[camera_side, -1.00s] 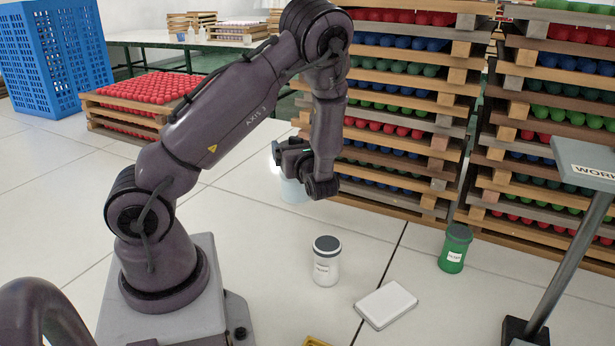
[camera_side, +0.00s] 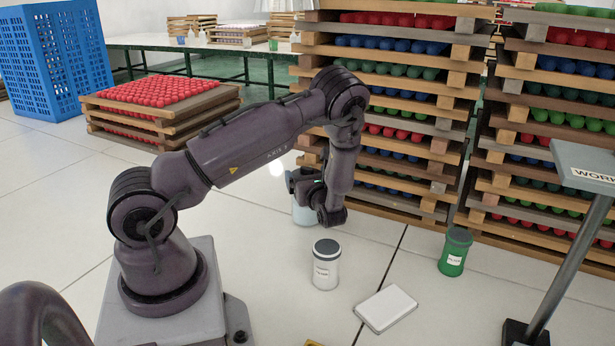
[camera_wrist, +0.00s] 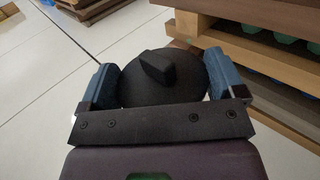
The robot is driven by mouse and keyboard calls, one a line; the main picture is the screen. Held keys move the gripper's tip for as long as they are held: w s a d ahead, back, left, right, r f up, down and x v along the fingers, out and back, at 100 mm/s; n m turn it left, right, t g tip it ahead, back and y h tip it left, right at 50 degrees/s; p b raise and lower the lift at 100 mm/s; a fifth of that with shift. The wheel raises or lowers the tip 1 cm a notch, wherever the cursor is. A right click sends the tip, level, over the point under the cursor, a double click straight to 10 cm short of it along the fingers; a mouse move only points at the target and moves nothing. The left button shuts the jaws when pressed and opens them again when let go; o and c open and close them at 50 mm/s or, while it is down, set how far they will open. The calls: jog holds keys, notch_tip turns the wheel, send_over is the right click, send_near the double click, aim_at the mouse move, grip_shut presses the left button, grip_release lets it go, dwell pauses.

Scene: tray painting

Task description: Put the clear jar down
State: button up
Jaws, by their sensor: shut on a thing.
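My gripper (camera_side: 312,190) is shut on the clear jar (camera_side: 303,213), a pale, bluish see-through vessel partly hidden behind the wrist in the side view. In the wrist view, the two blue fingers of my gripper (camera_wrist: 163,82) sit on either side of the jar's round black lid (camera_wrist: 150,88), which has a raised black grip on top. The jar looks upright. I cannot tell whether its base touches the floor.
A white jar with a grey lid (camera_side: 325,270) stands in front of my gripper. A white flat block (camera_side: 386,308) and a green lidded jar (camera_side: 455,254) are to the right. Stacked wooden trays of coloured balls (camera_side: 400,130) rise close behind. Bare tiles lie left.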

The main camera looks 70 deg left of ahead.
jog(key=shift+f, duration=0.1)
jog(key=o, duration=1.4)
jog(key=d, duration=0.7)
jog(key=s+d+r+n+t+h, duration=0.2)
jog(key=s+d+r+n+h, duration=0.2)
jog(key=d+r+n+h, duration=0.2)
jog(key=s+d+r+n+t+h, duration=0.1)
jog(key=s+d+r+n+h, duration=0.3)
jog(key=d+r, duration=0.6)
jog(key=s+d+r+n+t+h, duration=0.2)
jog(key=s+d+r+n+h, duration=0.2)
jog(key=d+r+n+h, duration=0.4)
jog(key=shift+s+d+t, duration=0.1)
jog(key=shift+d+t, duration=0.05)
jog(key=shift+t, duration=0.15)
